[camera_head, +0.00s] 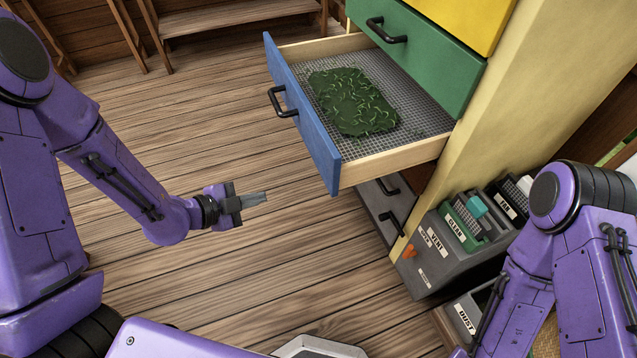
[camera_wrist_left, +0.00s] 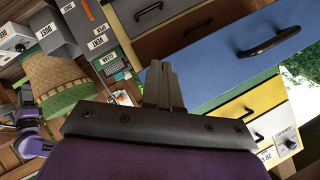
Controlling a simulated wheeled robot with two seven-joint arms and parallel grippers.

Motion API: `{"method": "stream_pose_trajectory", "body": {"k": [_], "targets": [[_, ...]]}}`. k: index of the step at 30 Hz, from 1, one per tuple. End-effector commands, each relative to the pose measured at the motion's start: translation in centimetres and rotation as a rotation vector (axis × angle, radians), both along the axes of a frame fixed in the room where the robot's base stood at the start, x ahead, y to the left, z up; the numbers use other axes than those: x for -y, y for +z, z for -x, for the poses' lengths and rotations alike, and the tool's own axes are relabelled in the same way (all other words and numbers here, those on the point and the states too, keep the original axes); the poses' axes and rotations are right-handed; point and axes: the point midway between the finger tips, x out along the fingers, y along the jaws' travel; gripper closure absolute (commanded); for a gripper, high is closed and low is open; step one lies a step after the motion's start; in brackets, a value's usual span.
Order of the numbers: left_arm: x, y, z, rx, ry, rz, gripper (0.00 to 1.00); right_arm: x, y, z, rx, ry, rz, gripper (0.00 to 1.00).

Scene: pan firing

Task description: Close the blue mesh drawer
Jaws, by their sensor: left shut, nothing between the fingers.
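The blue mesh drawer (camera_head: 300,112) is pulled far out of the cabinet in the head view. Its front panel carries a black handle, and green leaves (camera_head: 352,100) lie on its grey mesh floor. In the left wrist view the blue front panel (camera_wrist_left: 225,72) and its black handle (camera_wrist_left: 270,42) show at the upper right. My left gripper (camera_head: 254,199) is shut and empty, left of and below the drawer front in the head view, apart from it. Its closed fingers also show in the left wrist view (camera_wrist_left: 162,88). My right arm is at the right edge; its gripper is out of view.
A green drawer (camera_head: 425,60) and a yellow drawer (camera_head: 465,20) sit above the blue one. Grey drawers with black handles (camera_head: 388,186) are below. A grey labelled box (camera_head: 428,245) stands right of these. The wooden floor (camera_head: 190,130) left of the drawer is clear.

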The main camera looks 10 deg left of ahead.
Motion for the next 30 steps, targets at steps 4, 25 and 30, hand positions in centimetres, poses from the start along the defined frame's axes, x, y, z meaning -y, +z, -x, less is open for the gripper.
{"method": "stream_pose_trajectory", "body": {"k": [4, 25, 30], "targets": [[1.0, 4.6, -0.2, 0.447, -0.414, -0.247, 1.00, 0.0, -1.7, 0.0, 0.000, 0.000, 0.000, 0.57], [9.3, 3.4, -4.4, 0.686, -0.626, -0.392, 1.00, 0.0, -3.2, 0.0, 0.000, 0.000, 0.001, 0.57], [11.6, 3.6, -5.9, 0.686, -0.625, -0.393, 1.00, 0.0, -3.0, 0.0, 0.000, 0.000, 0.001, 0.57]]}}
